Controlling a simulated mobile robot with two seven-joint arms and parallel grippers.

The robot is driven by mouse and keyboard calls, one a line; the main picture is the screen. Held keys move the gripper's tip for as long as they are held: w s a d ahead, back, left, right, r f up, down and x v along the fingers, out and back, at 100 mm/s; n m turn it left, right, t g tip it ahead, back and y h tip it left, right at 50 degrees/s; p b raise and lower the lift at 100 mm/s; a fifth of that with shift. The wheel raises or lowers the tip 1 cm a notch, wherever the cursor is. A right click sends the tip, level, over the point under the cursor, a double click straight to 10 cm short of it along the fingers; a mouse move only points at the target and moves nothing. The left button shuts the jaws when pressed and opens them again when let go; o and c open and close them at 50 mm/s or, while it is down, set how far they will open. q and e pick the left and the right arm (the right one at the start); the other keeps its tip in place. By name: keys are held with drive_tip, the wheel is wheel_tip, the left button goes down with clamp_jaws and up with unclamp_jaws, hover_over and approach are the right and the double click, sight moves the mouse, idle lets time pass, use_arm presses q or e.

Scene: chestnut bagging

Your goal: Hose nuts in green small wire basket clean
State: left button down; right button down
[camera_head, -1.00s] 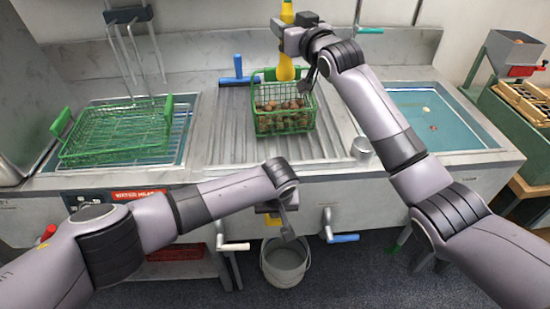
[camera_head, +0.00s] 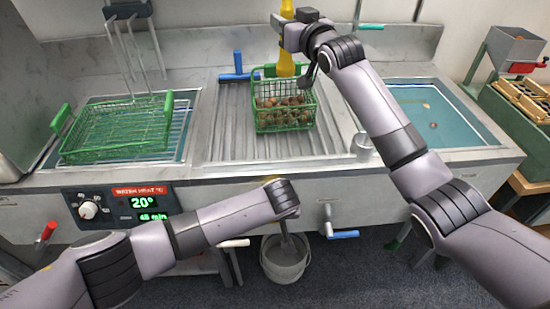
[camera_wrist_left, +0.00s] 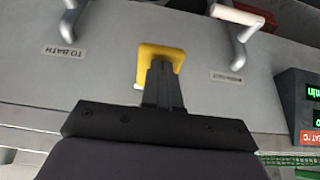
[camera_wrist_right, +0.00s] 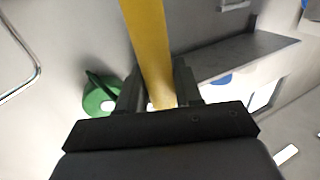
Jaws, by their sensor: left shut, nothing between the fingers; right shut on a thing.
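The small green wire basket (camera_head: 283,119) stands on the ribbed drainboard with several brown nuts (camera_head: 285,103) in it. My right gripper (camera_head: 287,22) is shut on the yellow hose sprayer (camera_head: 286,62), which points down at the back of the basket. The sprayer also shows between the fingers in the right wrist view (camera_wrist_right: 147,45). No water stream can be made out. My left gripper (camera_wrist_left: 161,75) is shut and empty at the sink front. Its fingertips overlap a yellow square handle (camera_wrist_left: 160,52); whether they touch it cannot be told. My left wrist mostly hides this spot in the head view.
A larger green wire basket (camera_head: 116,133) sits over the left water basin. The right basin (camera_head: 432,118) holds water and a few bits. A grey bucket (camera_head: 285,262) stands below. Blue (camera_head: 343,235) and white-handled taps are on the front.

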use_arm(q)
drive_tip(key=shift+s+f+t, duration=0.3)
drive_tip(key=shift+f+t, duration=0.45)
drive_tip(key=shift+t, duration=0.25)
drive_tip(key=shift+a+f, duration=0.1)
drive_tip(key=shift+f, duration=0.3)
drive_tip(key=shift+s+a+f, duration=0.15)
drive_tip(key=shift+a+f, duration=0.05)
use_arm(e)
drive_tip(key=shift+r, duration=0.1)
idle(2.0)
idle(1.0)
use_arm(q)
drive_tip(key=v, duration=1.4)
drive_tip(key=shift+d+r, duration=0.25)
drive_tip(key=shift+r, duration=0.05)
idle(0.5)
